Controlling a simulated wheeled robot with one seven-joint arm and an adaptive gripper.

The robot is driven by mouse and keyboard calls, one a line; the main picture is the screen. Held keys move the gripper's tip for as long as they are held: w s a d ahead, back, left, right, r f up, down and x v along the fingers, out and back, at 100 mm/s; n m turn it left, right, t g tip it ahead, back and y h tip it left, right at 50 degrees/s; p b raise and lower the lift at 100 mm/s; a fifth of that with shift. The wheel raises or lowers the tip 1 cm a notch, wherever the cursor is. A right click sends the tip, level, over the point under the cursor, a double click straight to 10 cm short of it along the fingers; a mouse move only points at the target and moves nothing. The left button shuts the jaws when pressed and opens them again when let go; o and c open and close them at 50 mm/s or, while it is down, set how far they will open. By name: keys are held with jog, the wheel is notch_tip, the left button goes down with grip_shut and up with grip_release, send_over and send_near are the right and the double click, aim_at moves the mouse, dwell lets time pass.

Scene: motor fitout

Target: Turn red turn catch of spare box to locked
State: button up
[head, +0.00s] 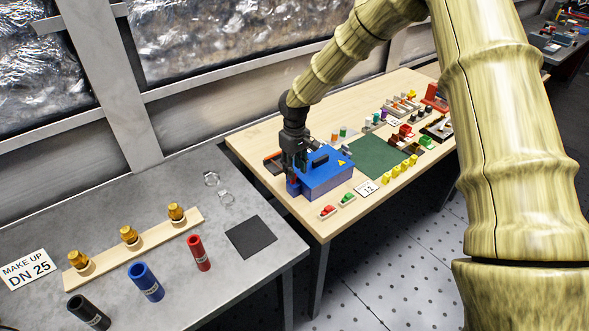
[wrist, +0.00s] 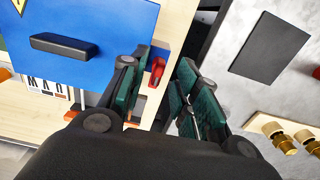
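The blue spare box (head: 325,178) stands on the wooden table, its lid (wrist: 85,45) closed and carrying a black handle (wrist: 58,46). The handle also shows in the head view (head: 317,161). A red part (wrist: 156,73), apparently the turn catch, shows beside the lid's edge in the wrist view, between my fingers. My gripper (wrist: 162,80) is open, its dark green pads apart; I cannot tell whether either touches the red part.
A red piece (head: 328,211) and a green piece (head: 347,199) lie in front of the box. A green mat (head: 375,157) and several small parts lie to its right. The grey bench (head: 180,185) across a gap holds brass fittings (head: 129,234) and a dark mat (head: 250,236).

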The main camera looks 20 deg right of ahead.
jog(key=shift+f, duration=1.15)
grip_shut()
